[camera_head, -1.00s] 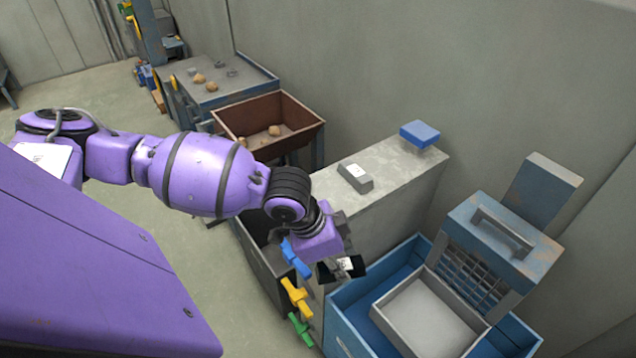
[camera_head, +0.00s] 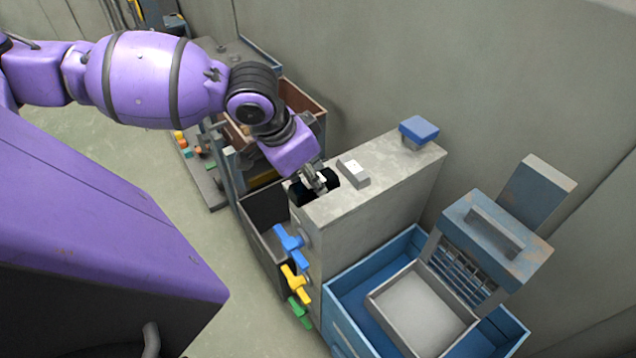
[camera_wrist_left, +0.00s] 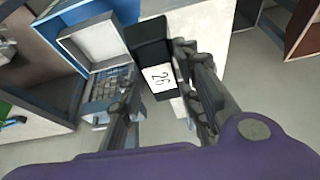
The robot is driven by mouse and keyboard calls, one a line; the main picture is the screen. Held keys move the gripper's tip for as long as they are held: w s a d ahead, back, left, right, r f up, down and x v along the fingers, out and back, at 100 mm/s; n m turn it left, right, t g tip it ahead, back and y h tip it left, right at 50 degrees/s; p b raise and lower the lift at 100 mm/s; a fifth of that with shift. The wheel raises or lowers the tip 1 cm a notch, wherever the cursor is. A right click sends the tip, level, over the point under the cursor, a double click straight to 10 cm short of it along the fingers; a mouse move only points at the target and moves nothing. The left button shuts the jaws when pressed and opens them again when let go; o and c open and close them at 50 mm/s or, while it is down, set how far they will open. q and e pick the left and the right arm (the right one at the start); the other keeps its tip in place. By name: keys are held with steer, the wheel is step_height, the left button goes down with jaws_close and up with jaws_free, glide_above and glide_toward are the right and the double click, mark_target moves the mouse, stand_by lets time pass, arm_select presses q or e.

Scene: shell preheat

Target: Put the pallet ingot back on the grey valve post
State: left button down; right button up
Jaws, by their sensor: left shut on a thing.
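My left gripper (camera_head: 318,184) is shut on a black ingot (camera_head: 300,193) with a white label. In the left wrist view the black ingot (camera_wrist_left: 149,38) lies between the fingers, its label reading 26. The gripper is over the near left end of the grey valve post (camera_head: 378,185). I cannot tell whether the ingot touches the post's top. A grey ingot (camera_head: 354,174) with a white label sits on the post's top, just right of the gripper. Blue (camera_head: 289,243), yellow (camera_head: 295,283) and green (camera_head: 299,312) valve handles stick out of the post's front. My right gripper is out of view.
A blue block (camera_head: 418,129) stands at the post's far end. A blue bin (camera_head: 345,335) with a grey tray (camera_head: 420,310) and a slatted blue-grey unit (camera_head: 497,235) is to the right. A brown crate (camera_head: 300,98) is behind my arm.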

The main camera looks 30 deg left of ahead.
arm_select(q)
steer(key=w+a+f, duration=0.1)
steer(key=w+f, duration=0.1)
steer(key=w+a+f, duration=0.1)
steer(key=w+f, duration=0.1)
steer(key=w+a+f, duration=0.1)
steer(key=w+f, duration=0.1)
steer(key=w, duration=0.1)
steer(key=shift+w+a+f+b, duration=0.1)
steer(key=shift+a+f+b, duration=0.1)
steer(key=shift+f+b, duration=0.2)
steer(key=f, duration=0.3)
steer(key=shift+w+a+f, duration=0.1)
steer(key=shift+w+f, duration=0.15)
steer(key=shift+f, duration=0.05)
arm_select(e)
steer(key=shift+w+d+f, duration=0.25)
arm_select(q)
steer(key=shift+f, duration=0.1)
steer(key=c, duration=1.3)
jaws_free()
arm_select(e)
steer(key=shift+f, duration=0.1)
